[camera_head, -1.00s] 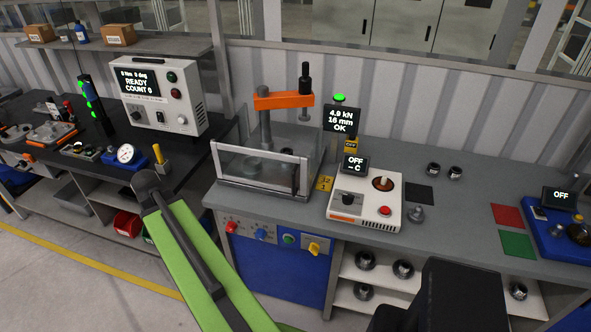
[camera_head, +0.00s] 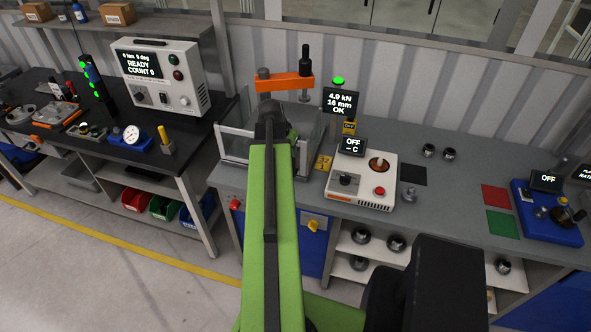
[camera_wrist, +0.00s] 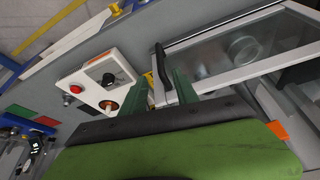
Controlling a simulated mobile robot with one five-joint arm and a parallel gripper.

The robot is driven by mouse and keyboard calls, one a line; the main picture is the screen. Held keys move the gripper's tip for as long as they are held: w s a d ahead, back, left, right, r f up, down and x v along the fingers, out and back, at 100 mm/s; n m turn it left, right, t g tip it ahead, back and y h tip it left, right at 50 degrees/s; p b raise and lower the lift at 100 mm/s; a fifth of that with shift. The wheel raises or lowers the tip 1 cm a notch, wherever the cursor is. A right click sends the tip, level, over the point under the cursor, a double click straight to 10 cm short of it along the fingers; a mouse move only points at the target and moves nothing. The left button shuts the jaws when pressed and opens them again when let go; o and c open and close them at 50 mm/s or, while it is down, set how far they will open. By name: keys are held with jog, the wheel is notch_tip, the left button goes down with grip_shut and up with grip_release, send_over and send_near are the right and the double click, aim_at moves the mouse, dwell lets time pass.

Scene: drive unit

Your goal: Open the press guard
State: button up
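The press (camera_head: 287,82), with its orange top arm, stands on the grey bench. Its clear guard (camera_head: 228,146) has a pale frame and is mostly hidden behind my green arm in the head view. In the wrist view the guard's pane and frame (camera_wrist: 207,73) fill the upper right, with a round part visible through the pane. The black guard handle (camera_wrist: 163,66) shows between and just beyond the tips of my gripper (camera_wrist: 158,80). The two dark green fingers are apart, so it is open. I cannot tell whether either finger touches the handle. The guard looks shut.
A white control box (camera_head: 362,180) with a knob and red button stands right of the press; it also shows in the wrist view (camera_wrist: 108,80). A display (camera_head: 340,102) reads "4.9 kN 16 mm OK". Red (camera_head: 495,198) and green (camera_head: 503,223) mats lie further right.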

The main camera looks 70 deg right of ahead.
jog(key=b+x, duration=1.2)
jog(key=x, duration=0.2)
jog(key=shift+d+f, duration=0.15)
jog(key=shift+f, duration=0.2)
jog(key=shift+r, duration=0.15)
jog(key=shift+c, duration=0.4)
grip_shut()
